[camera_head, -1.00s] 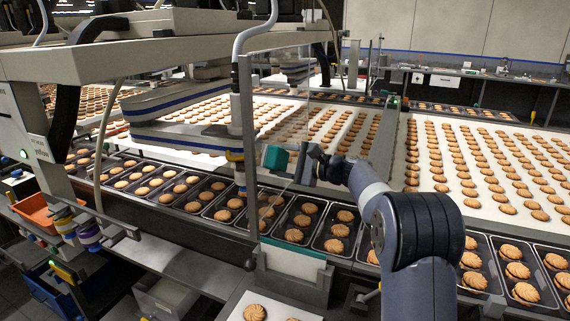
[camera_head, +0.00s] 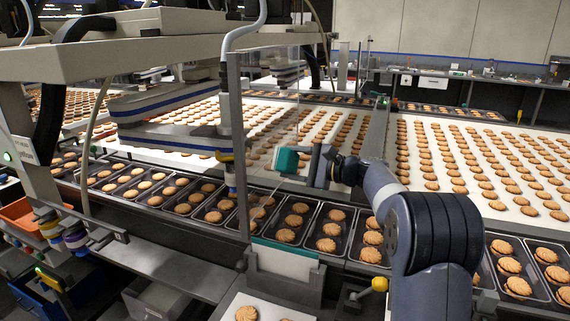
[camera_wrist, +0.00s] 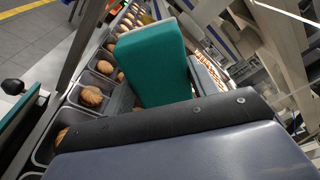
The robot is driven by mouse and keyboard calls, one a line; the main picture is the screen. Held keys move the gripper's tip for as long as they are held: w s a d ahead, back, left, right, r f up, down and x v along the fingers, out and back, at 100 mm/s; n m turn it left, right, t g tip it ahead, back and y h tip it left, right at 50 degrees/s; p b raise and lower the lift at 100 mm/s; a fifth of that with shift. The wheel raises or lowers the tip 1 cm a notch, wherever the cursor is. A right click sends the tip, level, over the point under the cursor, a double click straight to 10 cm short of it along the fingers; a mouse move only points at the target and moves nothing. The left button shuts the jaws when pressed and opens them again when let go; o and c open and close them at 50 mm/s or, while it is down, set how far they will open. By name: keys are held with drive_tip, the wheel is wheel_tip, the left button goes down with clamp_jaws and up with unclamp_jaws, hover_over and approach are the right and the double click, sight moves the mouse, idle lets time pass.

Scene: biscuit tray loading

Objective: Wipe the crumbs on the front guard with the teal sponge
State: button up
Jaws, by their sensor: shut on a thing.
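The teal sponge (camera_head: 287,160) is held in my gripper (camera_head: 311,164), which is shut on it. In the wrist view the sponge (camera_wrist: 153,62) fills the upper middle, with a pale strip along its top edge. The front guard (camera_head: 262,130) is a clear upright panel in a grey frame, just left of the sponge. I cannot tell whether the sponge touches the panel. Faint small specks on the panel are too small to make out as crumbs.
A row of dark trays with biscuits (camera_head: 332,229) runs below the gripper. White conveyors (camera_head: 455,205) with rows of biscuits lie behind. A grey machine arm (camera_head: 165,104) hangs at the left. A yellow-knobbed lever (camera_head: 379,285) stands at the front.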

sight(294, 163)
drive_tip(key=shift+d, duration=0.1)
drive_tip(key=shift+v, duration=1.45)
drive_tip(key=shift+f, duration=0.1)
